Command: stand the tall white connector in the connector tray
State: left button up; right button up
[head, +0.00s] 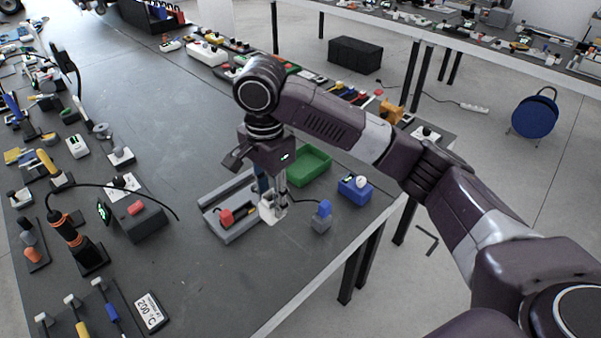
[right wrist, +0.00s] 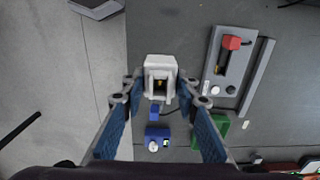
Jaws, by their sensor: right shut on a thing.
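The white connector (head: 270,209) is between the fingers of my right gripper (head: 275,197), low over the table beside the grey tray-like fixture (head: 212,222). In the right wrist view the white connector (right wrist: 160,65) shows a dark square opening, with a fingertip on each side. My right gripper (right wrist: 160,90) is shut on it. A green open tray (head: 312,166) lies just behind and right of the gripper, and looks empty. I cannot tell which of these is the connector tray, or whether the connector touches the table. My left gripper is out of view.
A red connector (head: 227,217) sits in the grey fixture. A blue connector (head: 323,211) on a grey base and a blue box (head: 355,189) stand to the right, near the table edge. A dark box with a green display (head: 135,216) stands left.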

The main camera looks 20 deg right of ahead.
aim_at(304, 168)
jog(key=i+l+u, duration=0.2)
jog(key=l, duration=0.25)
jog(key=i+l+u, duration=0.2)
jog(key=l, duration=0.25)
jog(key=l+u, duration=0.15)
jog(key=l, duration=0.35)
jog(key=i+l+u, duration=0.2)
jog(key=l, duration=0.3)
